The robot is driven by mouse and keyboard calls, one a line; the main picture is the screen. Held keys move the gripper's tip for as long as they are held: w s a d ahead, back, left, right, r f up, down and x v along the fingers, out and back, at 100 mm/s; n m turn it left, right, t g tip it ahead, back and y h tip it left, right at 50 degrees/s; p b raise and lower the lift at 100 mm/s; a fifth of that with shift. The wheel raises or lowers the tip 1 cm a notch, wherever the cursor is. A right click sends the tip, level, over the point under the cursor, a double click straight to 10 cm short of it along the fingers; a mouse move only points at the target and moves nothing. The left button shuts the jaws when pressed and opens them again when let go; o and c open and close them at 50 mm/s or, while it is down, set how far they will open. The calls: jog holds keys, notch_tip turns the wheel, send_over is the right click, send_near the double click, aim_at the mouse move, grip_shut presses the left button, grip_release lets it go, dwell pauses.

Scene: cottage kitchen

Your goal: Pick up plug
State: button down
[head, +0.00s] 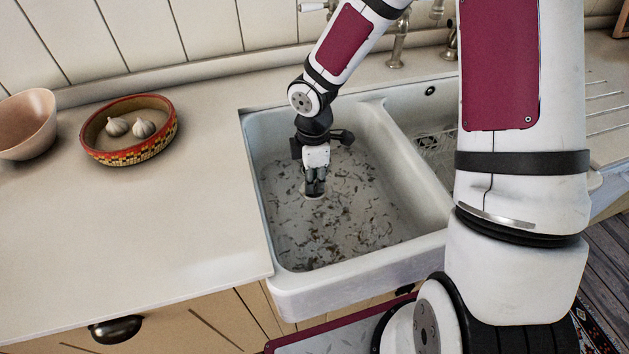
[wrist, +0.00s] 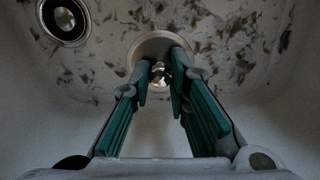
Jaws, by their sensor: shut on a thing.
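The plug (head: 313,197) shows as a small pale disc below my gripper (head: 315,186), inside the left basin of the sink. In the wrist view the plug is a round metal rim (wrist: 138,45) with a small shiny knob in its middle. My gripper's fingers (wrist: 159,78) reach down over it, with the tips shut on the knob. The fingers hide part of the plug. I cannot tell whether its underside touches the basin floor.
The white sink's left basin (head: 262,215) is scattered with dark scraps and its walls surround my gripper. A round metal-rimmed opening (wrist: 64,20) lies beside the plug. A patterned bowl (head: 100,150) with garlic and a pinkish bowl (head: 25,125) stand on the left counter.

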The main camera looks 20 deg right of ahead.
jog(key=shift+r+p, duration=2.75)
jog(key=shift+r, duration=0.8)
notch_tip(320, 180, up, 8)
jog(key=p, duration=0.4)
jog(key=shift+r+p, duration=0.2)
jog(key=shift+p, duration=0.2)
